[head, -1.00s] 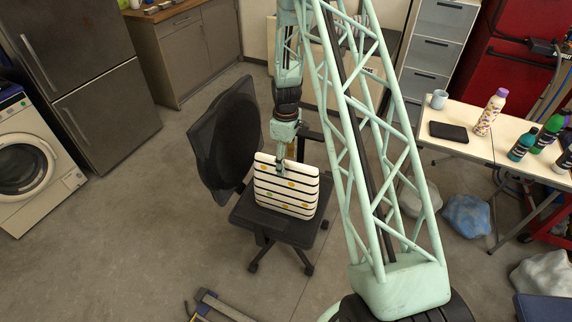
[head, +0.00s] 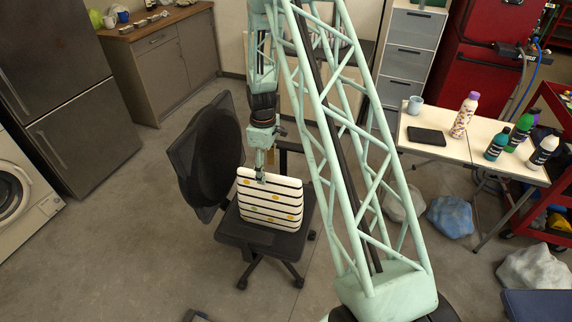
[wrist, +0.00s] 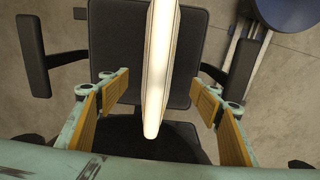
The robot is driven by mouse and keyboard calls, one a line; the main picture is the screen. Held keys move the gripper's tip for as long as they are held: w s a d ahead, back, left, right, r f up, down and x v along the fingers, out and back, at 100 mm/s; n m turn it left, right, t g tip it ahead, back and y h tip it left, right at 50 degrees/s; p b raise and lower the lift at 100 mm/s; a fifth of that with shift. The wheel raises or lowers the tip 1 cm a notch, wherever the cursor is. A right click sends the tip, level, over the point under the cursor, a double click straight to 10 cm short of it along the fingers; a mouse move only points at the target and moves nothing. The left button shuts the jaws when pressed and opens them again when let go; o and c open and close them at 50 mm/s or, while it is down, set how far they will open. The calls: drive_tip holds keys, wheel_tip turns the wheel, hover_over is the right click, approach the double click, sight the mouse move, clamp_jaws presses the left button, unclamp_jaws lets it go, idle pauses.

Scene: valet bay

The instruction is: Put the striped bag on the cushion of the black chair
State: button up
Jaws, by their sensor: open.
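The striped bag (head: 270,205), white with black stripes and yellow spots, stands upright on the seat cushion (head: 229,228) of the black chair (head: 213,150). My gripper (head: 261,179) is at the bag's top edge, pointing down. In the wrist view the bag (wrist: 160,60) shows edge-on as a pale strip over the chair's dark cushion (wrist: 185,90). My gripper (wrist: 160,88) is open there, with one finger on each side of the bag and a visible gap on both sides. The bag's underside is hidden.
A white table (head: 455,148) at right holds a cup, a black case and several bottles. Rocks (head: 450,216) lie on the floor below it. A washing machine (head: 22,195) and a fridge (head: 70,95) stand at left. Floor left of the chair is clear.

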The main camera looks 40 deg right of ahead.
drive_tip(key=s+a+r+m+t, duration=0.1)
drive_tip(key=s+a+r, duration=0.35)
drive_tip(key=r, duration=0.75)
drive_tip(key=s+a+r+m, duration=0.1)
drive_tip(key=s+a+r, duration=0.35)
drive_tip(key=r, duration=0.85)
drive_tip(key=s+a+r+m+t, duration=0.15)
drive_tip(key=s+a+r, duration=0.35)
drive_tip(key=r, duration=0.7)
drive_tip(key=s+a+r+m, duration=0.1)
drive_tip(key=s+r, duration=0.3)
drive_tip(key=s, duration=0.6)
drive_tip(key=s+a+r+m+t, duration=0.1)
drive_tip(key=s+a+r, duration=0.3)
drive_tip(key=s, duration=0.7)
drive_tip(key=s+a+r+m, duration=0.2)
drive_tip(key=s+a+r, duration=0.1)
drive_tip(key=s, duration=0.8)
drive_tip(key=shift+r, duration=0.85)
